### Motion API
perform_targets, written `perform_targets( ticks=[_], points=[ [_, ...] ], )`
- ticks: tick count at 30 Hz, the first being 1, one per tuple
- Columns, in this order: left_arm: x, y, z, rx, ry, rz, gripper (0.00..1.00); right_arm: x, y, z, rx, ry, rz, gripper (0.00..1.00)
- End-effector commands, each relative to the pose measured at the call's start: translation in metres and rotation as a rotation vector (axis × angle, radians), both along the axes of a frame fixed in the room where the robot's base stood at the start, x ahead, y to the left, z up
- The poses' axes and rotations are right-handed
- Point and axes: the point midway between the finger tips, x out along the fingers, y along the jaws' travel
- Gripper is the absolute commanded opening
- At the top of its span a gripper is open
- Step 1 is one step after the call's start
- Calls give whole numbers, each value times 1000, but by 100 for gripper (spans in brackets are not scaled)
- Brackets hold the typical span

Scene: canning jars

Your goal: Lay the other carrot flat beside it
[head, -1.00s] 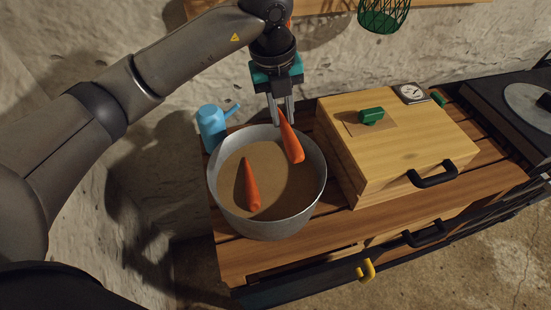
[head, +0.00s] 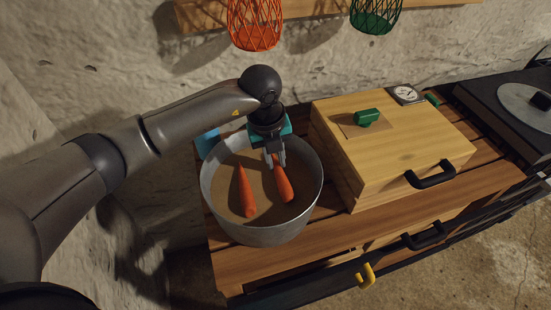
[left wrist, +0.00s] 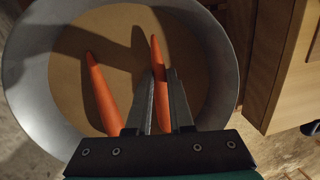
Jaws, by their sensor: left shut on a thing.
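One carrot (head: 245,192) lies in the round grey metal pot (head: 316,196), on its brown bottom, left of centre in the head view. My left gripper (head: 277,164) is down inside the pot, shut on the other carrot (head: 284,186) near its far end. The two carrots are roughly side by side with a gap between them. In the left wrist view, the held carrot (left wrist: 160,90) sits between the fingers and the other carrot (left wrist: 100,92) is to the left. I cannot tell whether the held carrot touches the bottom. My right gripper is not in view.
A wooden box (head: 400,140) with a green knob (head: 367,117) and black handle stands right of the pot on the slatted table. A light-blue can (head: 207,143) is behind the pot, partly hidden. An orange wire basket (head: 255,22) and a green one (head: 376,14) hang above.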

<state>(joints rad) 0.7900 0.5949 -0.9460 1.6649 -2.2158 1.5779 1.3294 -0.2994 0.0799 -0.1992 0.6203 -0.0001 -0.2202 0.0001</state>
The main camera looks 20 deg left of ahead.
Motion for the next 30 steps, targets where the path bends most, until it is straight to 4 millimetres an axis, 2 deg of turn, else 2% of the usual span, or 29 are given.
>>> perform_targets(
  ticks=[5, 6, 14, 23, 26, 30],
  points=[
    [0, 0, -3, 0, 0, 0, 0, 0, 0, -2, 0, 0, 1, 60],
    [0, 0, -3, 0, 0, 0, 22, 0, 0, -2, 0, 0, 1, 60],
    [0, 0, -2, 0, 0, 0, 50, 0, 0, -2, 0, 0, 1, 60],
    [0, 0, 1, 0, 0, 0, 50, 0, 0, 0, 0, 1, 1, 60],
    [0, 1, 12, -1, -3, 0, 50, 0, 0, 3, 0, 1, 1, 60],
    [-3, 3, 40, 0, -5, -2, 50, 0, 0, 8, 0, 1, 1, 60]
  ],
)
